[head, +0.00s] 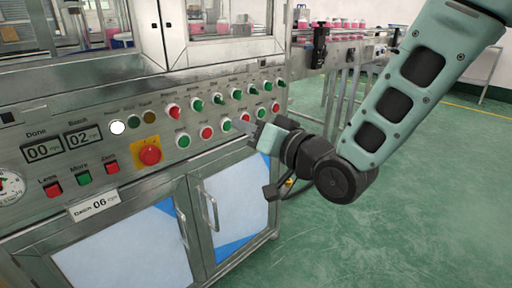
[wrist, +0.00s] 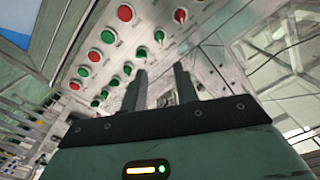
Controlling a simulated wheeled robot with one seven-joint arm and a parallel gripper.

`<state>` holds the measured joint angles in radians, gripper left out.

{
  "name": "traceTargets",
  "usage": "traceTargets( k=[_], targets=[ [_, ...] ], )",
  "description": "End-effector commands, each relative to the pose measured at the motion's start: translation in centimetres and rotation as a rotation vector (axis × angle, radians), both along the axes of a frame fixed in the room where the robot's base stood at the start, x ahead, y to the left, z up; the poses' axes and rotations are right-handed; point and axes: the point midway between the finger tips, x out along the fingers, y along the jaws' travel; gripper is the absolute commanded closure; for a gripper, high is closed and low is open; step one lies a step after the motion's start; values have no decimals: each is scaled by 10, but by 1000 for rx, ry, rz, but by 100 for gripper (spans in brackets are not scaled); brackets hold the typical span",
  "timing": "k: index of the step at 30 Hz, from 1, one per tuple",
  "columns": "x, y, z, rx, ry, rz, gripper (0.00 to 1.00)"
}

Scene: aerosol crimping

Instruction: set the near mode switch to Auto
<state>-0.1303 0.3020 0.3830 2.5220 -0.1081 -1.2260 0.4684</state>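A row of selector switches runs along the sloped steel panel (head: 60,118). The nearest in its upper row is a red knob (head: 173,111) with a pointed handle, also in the wrist view (wrist: 180,15). Green knobs follow it, the first one (head: 196,105) also showing in the wrist view (wrist: 159,36). Labels above them are too small to read, so I cannot tell which position each is set to. My gripper (head: 245,127) is in front of the panel's right part, near the lower button row. In the wrist view its fingers (wrist: 160,85) stand apart with nothing between them.
Red and green push buttons (head: 207,132) line the lower row. A red emergency stop knob (head: 150,154) on yellow sits left of them. Cabinet doors with handles (head: 211,208) are below. A conveyor (head: 345,38) with pink bottles lies behind. Green floor is open at right.

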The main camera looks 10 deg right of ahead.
Motion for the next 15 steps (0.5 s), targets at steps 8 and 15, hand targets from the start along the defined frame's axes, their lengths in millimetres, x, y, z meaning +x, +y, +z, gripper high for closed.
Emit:
traceTargets(
  k=[8, 15],
  targets=[
    [-11, -7, -6, -4, -3, -3, 70],
    [-16, -9, -4, -5, -1, -6, 70]
  ],
)
